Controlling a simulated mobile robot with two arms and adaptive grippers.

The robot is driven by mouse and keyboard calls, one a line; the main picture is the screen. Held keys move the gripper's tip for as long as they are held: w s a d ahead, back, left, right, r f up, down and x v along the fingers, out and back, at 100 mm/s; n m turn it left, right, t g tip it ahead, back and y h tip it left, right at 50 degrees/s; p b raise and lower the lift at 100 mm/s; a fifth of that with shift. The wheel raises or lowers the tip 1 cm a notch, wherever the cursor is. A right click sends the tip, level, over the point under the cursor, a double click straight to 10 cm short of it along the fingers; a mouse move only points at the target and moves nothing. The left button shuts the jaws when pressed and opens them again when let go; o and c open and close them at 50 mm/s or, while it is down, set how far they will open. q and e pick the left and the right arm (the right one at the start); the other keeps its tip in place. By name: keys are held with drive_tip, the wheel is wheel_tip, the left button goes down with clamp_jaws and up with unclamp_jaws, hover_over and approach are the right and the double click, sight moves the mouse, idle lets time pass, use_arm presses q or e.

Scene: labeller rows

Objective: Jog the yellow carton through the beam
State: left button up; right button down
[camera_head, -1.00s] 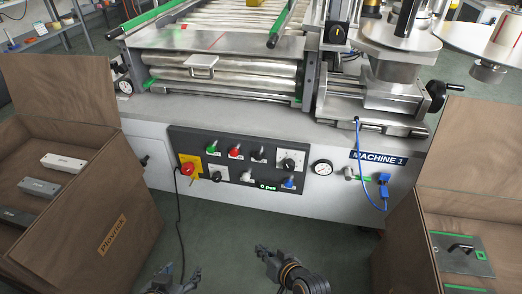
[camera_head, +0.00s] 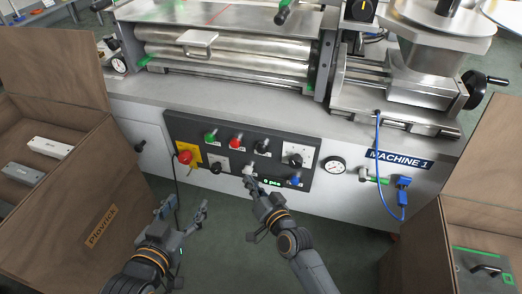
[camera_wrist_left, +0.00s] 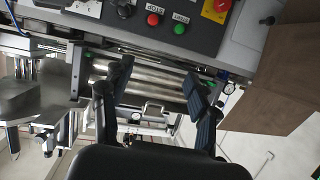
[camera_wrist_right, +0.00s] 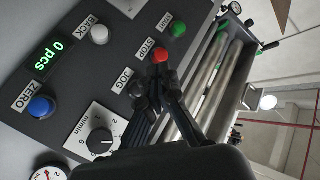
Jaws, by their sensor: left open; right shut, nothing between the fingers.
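The machine's dark control panel (camera_head: 320,150) carries a green START button (camera_head: 210,137), a red STOP button (camera_head: 236,142), a black button (camera_head: 262,146) and a white BACK button (camera_head: 249,170). My right gripper (camera_head: 254,183) is shut and empty, just in front of the panel below the white button. In the right wrist view its closed fingertips (camera_wrist_right: 146,92) lie over the spot beside the JOG label (camera_wrist_right: 122,80) and hide the button there. Contact cannot be told. My left gripper (camera_head: 186,208) is open and empty, lower left of the panel. The yellow carton is not in view.
The counter display (camera_wrist_right: 50,57) reads 0 pcs, beside the blue ZERO button (camera_wrist_right: 41,106). A red emergency stop (camera_head: 184,157) sits on a yellow plate. Wooden crates stand at left (camera_head: 100,205) and right (camera_head: 480,215). Steel rollers (camera_head: 225,58) lie above the panel.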

sight(261, 149)
use_arm(q)
drive_tip(key=s+d+r+t+h+b, duration=0.1)
drive_tip(key=s+r+t+h+b, duration=0.1)
drive_tip(key=r+t, duration=0.4)
drive_tip(key=s+r+t+h+b, duration=0.1)
drive_tip(key=r+t, duration=0.5)
drive_tip(key=r, duration=0.6)
drive_tip(key=shift+s+d+r+t+h+b, duration=0.3)
drive_tip(key=shift+s+d+h+b, duration=0.05)
drive_tip(key=shift+h+b, duration=0.5)
use_arm(e)
drive_tip(key=w+d, duration=0.2)
drive_tip(key=w, duration=0.6)
drive_tip(key=shift+w+d, duration=0.2)
drive_tip(key=shift+d, duration=0.2)
drive_tip(key=shift+w, duration=0.1)
use_arm(q)
drive_tip(key=shift+s+r+t, duration=0.25)
drive_tip(key=shift+s+t, duration=0.05)
drive_tip(key=shift+s, duration=0.1)
use_arm(e)
drive_tip(key=shift+w+d, duration=0.1)
drive_tip(key=shift+w, duration=0.2)
